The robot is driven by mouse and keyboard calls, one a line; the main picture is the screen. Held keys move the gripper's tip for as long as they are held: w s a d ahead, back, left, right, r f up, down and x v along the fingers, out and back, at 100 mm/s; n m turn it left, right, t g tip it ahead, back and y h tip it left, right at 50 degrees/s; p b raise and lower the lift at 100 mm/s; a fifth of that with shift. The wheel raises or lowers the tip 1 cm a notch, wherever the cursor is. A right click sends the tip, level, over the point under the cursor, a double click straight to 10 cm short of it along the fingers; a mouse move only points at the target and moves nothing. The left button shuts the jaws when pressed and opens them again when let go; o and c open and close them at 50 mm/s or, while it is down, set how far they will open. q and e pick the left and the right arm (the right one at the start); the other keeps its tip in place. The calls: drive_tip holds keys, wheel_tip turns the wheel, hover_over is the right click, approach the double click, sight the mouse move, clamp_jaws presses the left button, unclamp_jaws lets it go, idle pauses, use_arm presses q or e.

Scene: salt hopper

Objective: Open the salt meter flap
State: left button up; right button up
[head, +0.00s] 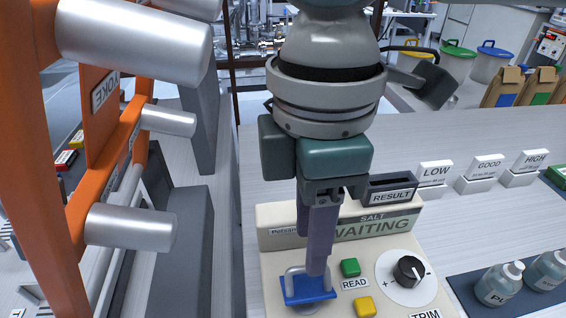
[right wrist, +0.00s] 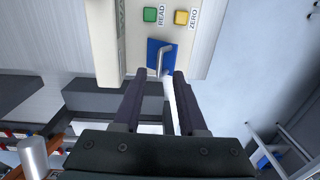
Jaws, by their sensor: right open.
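The salt meter (head: 285,240) is a cream box whose display reads "SALT" and "WAITING". Its blue flap (head: 309,291) with a grey wire handle (head: 291,277) is at the front, below the display. In the right wrist view, the blue flap (right wrist: 153,50) and handle (right wrist: 163,60) show just ahead of my fingertips. My right gripper (head: 317,270) comes down from above, open and empty, its fingertips close to the handle. In the right wrist view, the handle lies between the lines of the two fingers (right wrist: 160,76). I cannot tell if they touch. My left gripper is not in view.
Beside the flap are a green READ button (head: 350,267), a yellow button (head: 365,306) and a TRIM knob (head: 410,270). A RESULT holder (head: 390,190) stands behind. LOW, GOOD and HIGH blocks (head: 486,170) stand right. An orange frame with metal rollers (head: 130,228) stands left.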

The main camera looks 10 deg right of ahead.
drive_tip(key=shift+f, duration=1.8)
drive_tip(key=shift+c, duration=0.2)
clamp_jaws()
